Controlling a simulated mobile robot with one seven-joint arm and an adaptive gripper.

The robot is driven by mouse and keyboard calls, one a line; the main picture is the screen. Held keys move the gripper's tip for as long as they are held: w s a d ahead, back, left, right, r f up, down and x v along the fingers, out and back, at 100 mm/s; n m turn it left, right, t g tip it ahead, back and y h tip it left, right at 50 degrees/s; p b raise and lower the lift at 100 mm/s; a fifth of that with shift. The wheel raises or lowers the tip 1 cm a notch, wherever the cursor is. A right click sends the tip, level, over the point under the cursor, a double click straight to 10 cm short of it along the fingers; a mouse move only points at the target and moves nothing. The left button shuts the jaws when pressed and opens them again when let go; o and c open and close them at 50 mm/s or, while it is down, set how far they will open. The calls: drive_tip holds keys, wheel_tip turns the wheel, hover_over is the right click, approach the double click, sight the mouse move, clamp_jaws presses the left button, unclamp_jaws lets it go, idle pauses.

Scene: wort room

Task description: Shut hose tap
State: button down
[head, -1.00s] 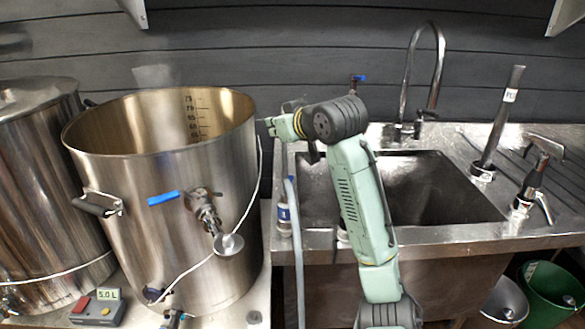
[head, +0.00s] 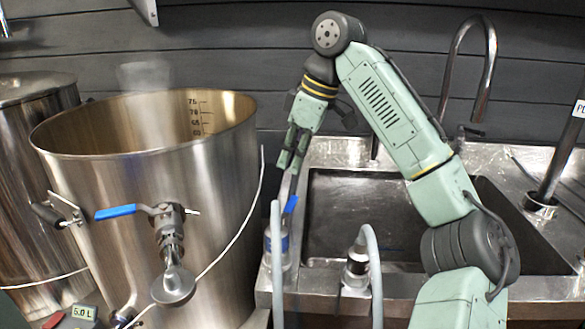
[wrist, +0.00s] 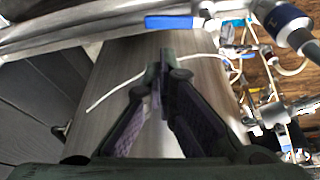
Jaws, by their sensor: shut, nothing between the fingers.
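A blue lever (head: 291,204) shows at the sink's left front corner, just above a metal fitting with a blue band (head: 278,242) and a grey hose. I take this as the hose tap. In the wrist view the blue lever (wrist: 169,22) lies crosswise beyond my fingertips, with the blue-banded fitting (wrist: 286,17) at upper right. My gripper (head: 291,160) points down, shut and empty, just above the lever in the head view. The fingers (wrist: 165,62) appear apart from the lever in the wrist view; the exact gap cannot be told.
A large steel kettle (head: 120,220) stands close on the left, with its own blue-handled valve (head: 116,212) and a white cord. A second hose fitting (head: 357,262) stands to the right. Behind are the sink basin (head: 335,215) and a curved faucet (head: 490,65).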

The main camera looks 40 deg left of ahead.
sight(291, 204)
drive_tip(key=x, duration=0.8)
